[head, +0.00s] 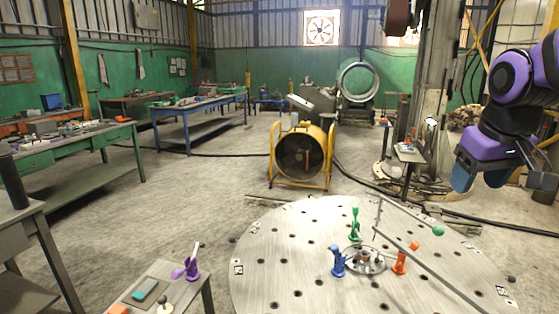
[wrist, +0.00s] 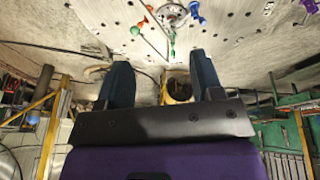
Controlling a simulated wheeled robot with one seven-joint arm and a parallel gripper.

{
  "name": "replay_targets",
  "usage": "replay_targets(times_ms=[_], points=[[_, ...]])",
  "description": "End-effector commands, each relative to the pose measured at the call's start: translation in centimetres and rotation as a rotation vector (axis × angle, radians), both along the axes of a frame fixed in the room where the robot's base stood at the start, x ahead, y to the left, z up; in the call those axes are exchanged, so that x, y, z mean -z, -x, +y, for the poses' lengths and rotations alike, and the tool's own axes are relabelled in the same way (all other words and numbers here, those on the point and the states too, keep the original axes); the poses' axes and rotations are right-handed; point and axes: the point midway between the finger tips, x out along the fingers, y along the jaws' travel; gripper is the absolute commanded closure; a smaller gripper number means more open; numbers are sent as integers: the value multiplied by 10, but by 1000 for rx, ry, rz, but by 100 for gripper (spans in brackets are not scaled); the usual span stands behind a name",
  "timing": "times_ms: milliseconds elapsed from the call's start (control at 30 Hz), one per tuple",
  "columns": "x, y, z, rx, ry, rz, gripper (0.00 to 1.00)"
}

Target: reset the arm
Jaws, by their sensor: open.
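My purple arm (head: 500,110) is raised at the right of the head view, clear of the round table. My gripper (head: 480,180) hangs at its lower end with its blue fingers apart. In the wrist view my gripper (wrist: 162,75) is open, and nothing is held between the two dark blue fingers. The wrist picture is upside down, with the table top along its upper edge. The finger pads' inner faces are hard to make out.
A round perforated table (head: 285,265) carries a blue piece (head: 338,262), a green piece (head: 355,225), an orange piece (head: 400,262) and a thin boom (head: 440,277). A column (head: 433,80) stands behind. A small side table (head: 195,295) holds a purple piece (head: 191,268). Open floor lies left.

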Motion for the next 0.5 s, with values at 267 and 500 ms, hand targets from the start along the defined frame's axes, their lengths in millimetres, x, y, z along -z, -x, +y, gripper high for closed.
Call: replay_targets(times_ms=[267, 500], points=[[-8, 80, 24, 29, -52, -94, 40], [-2, 126, 35, 47, -86, -146, 40]])
